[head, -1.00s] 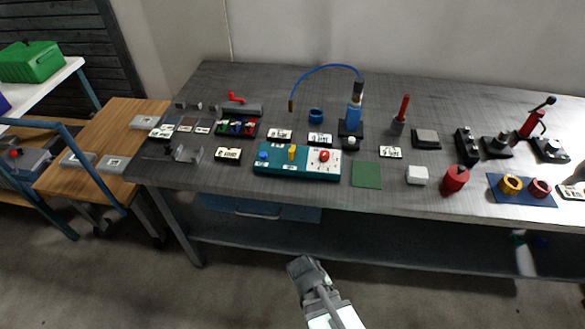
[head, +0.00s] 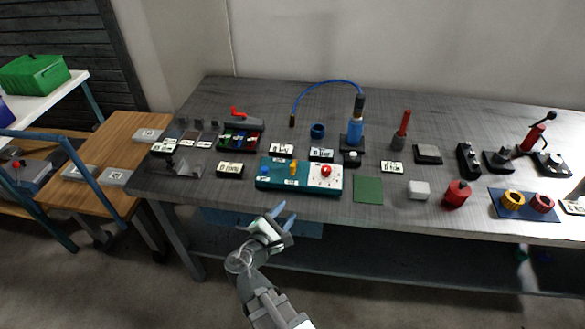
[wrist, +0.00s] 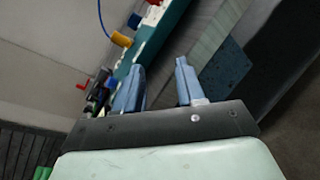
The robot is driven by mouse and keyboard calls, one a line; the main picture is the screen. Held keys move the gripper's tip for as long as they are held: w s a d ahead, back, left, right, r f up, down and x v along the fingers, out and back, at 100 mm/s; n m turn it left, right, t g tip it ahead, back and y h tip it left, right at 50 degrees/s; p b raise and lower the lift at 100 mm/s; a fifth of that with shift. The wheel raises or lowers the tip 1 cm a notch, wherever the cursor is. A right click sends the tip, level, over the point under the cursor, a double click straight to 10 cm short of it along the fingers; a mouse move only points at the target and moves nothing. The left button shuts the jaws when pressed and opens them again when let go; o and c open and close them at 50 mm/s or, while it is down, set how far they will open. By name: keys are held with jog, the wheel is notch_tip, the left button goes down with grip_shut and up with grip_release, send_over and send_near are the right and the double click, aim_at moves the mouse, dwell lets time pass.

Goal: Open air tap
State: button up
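My gripper (head: 284,215) is open and empty in front of the bench's front edge, below the teal panel. Its two blue-grey fingers stand apart in the wrist view (wrist: 160,70). I cannot tell for sure which part is the air tap. A yellow upright handle (head: 293,168) stands on the teal panel (head: 270,181), between a blue knob (head: 264,171) and a red button (head: 326,171). A red lever (head: 238,113) sits on a grey block farther back at the left. The yellow handle also shows in the wrist view (wrist: 122,40), beyond the fingers.
A blue hose (head: 330,82) arches over the bench to a blue bottle-like tool (head: 355,125). A green mat (head: 368,190), white block (head: 419,189) and red canister (head: 456,194) lie to the right. A blue drawer (head: 300,229) hangs under the bench.

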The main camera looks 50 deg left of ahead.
aim_at(292, 170)
notch_tip(292, 170, up, 4)
jog(key=a+n+y, duration=0.3)
jog(key=n, duration=0.6)
jog(key=shift+n+t, duration=0.3)
jog(key=x, duration=1.2)
jog(key=shift+w+a+f, duration=0.2)
jog(key=shift+w+f, duration=0.05)
grip_shut()
